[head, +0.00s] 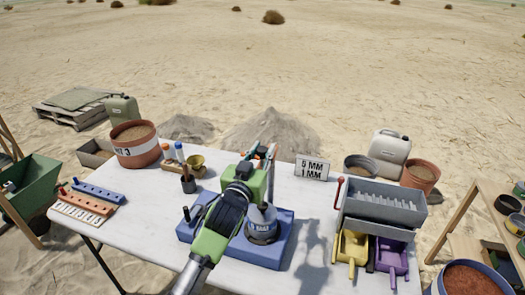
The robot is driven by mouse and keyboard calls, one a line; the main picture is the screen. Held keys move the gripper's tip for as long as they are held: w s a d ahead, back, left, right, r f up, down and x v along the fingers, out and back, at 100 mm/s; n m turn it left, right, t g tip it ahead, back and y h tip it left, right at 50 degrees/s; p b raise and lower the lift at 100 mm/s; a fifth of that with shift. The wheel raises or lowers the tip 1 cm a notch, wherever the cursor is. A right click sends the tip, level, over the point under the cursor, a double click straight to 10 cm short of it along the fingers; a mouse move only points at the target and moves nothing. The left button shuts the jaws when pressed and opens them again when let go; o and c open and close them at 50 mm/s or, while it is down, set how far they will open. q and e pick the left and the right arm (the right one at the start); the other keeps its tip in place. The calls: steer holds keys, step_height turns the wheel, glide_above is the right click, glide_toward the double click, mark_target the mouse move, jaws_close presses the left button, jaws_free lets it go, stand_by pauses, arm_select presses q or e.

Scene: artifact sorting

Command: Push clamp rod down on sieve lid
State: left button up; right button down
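A blue base (283,246) stands on the white table in front of me. A round dark-and-grey sieve body (263,230) stands on it, with a pale cone-like top. Small dark posts (187,214) rise at the base's left side; I cannot tell whether one is the clamp rod. My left gripper (264,153) reaches over the base, its fingers beyond the sieve and pointing away from me. Its green and black wrist hides part of the sieve and base. Whether its fingers are open or shut is unclear. My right gripper is out of view.
A grey splitter box (383,205) with a red handle, a yellow tray (352,246) and a purple tray (391,257) stands right. A sign (312,168) stands behind. A soil bucket (136,147) and racks (84,202) are left. The left front tabletop is clear.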

arm_select(q)
steer(key=o, duration=0.4)
steer(key=shift+f, duration=0.15)
steer(key=v, duration=1.2)
